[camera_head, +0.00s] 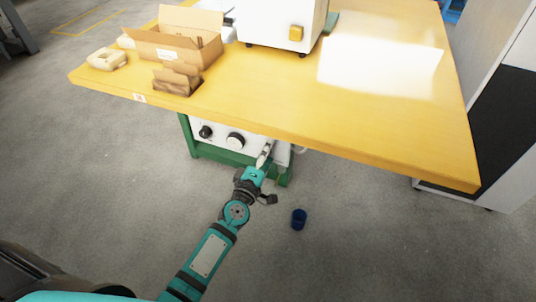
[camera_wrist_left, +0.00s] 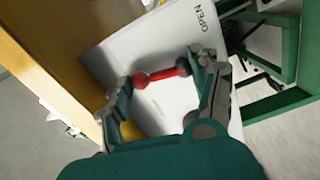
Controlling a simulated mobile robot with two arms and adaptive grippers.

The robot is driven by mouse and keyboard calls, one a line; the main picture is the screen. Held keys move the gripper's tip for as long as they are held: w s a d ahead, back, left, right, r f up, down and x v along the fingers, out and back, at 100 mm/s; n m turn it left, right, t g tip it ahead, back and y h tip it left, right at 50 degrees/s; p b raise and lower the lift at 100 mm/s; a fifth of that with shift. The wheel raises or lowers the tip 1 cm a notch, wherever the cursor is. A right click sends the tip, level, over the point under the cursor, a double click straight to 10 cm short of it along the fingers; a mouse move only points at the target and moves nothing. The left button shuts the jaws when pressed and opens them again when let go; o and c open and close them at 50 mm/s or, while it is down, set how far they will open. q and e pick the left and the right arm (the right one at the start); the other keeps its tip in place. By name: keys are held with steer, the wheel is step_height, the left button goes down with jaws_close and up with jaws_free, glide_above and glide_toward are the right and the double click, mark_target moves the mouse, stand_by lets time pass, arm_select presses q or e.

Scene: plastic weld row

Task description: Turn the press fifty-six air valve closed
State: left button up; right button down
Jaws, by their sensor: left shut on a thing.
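The air valve has a red handle (camera_wrist_left: 172,73) and sits on a white panel (camera_wrist_left: 150,48) marked OPEN. In the left wrist view, my left gripper (camera_wrist_left: 167,71) is shut on the red handle, which lies crosswise between its two fingers. In the head view, my left gripper (camera_head: 264,157) is at the right part of the white front panel (camera_head: 216,133) under the yellow table, and the handle is hidden there. I cannot read a CLOSED mark. My right gripper is in neither view.
The yellow tabletop (camera_head: 285,110) overhangs the panel close above my gripper. Green frame legs (camera_head: 190,135) stand beside the panel. Two black knobs (camera_head: 235,139) sit left of my gripper. Cardboard boxes (camera_head: 180,45) are on the table.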

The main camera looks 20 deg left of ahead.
arm_select(q)
steer(key=shift+w+a+r+n, duration=0.1)
steer(key=shift+r+n, duration=0.2)
steer(key=shift+n, duration=0.8)
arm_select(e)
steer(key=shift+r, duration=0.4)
arm_select(q)
steer(key=shift+a, duration=0.1)
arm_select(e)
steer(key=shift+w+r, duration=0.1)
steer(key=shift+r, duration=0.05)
arm_select(q)
steer(key=o, duration=0.9)
steer(key=shift+o, duration=0.2)
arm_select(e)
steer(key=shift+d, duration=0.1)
arm_select(q)
steer(key=shift+f, duration=0.1)
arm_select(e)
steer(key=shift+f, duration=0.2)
arm_select(q)
steer(key=shift+f, duration=0.1)
